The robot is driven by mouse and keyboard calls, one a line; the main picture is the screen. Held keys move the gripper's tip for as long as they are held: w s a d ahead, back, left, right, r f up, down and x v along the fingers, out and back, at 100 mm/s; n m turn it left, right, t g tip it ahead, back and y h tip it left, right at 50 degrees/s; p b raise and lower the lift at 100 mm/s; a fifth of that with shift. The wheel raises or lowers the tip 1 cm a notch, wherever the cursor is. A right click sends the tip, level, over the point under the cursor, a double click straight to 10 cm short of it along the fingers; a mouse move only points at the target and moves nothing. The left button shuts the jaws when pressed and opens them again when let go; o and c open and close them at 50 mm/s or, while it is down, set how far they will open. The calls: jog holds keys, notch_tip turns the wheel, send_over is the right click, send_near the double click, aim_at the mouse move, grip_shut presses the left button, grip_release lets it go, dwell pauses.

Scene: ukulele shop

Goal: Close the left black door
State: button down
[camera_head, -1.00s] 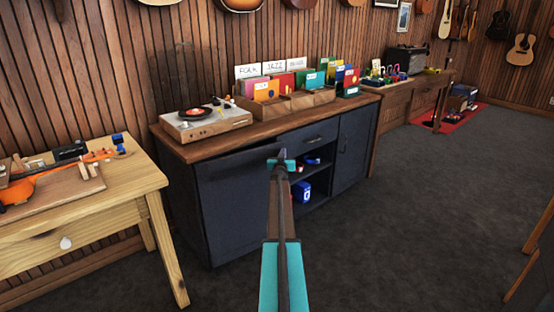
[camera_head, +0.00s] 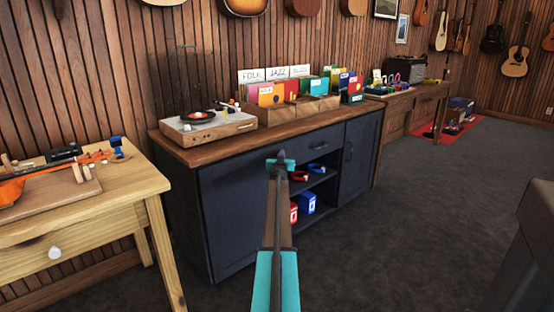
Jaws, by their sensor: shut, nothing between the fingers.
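The left black door (camera_head: 235,222) is the wide dark panel on the left of the cabinet (camera_head: 185,158). It looks flush or nearly flush with the cabinet front. My arm covers its right edge, so I cannot tell if a small gap is left. My gripper (camera_head: 280,162) is shut and empty, in front of the cabinet near the top right of this door. I cannot tell whether it touches the door.
Open shelves beside the door hold headphones (camera_head: 318,168) and red and blue boxes (camera_head: 307,203). A turntable (camera_head: 208,127) and record bins (camera_head: 290,108) stand on top. A wooden table (camera_head: 60,232) is close on the left. Carpet (camera_head: 400,230) is clear at right.

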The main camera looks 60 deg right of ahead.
jog(key=shift+w+r, duration=0.35)
jog(key=shift+w, duration=0.2)
jog(key=shift+r, duration=0.1)
jog(key=s+a+b, duration=0.2)
jog(key=s+b, duration=0.3)
jog(key=s, duration=0.2)
jog(key=s+a+b, duration=0.3)
jog(key=s+b, duration=0.3)
jog(key=s, duration=0.1)
jog(key=shift+f, duration=0.45)
jog(key=shift+s, duration=0.15)
dwell(0.6)
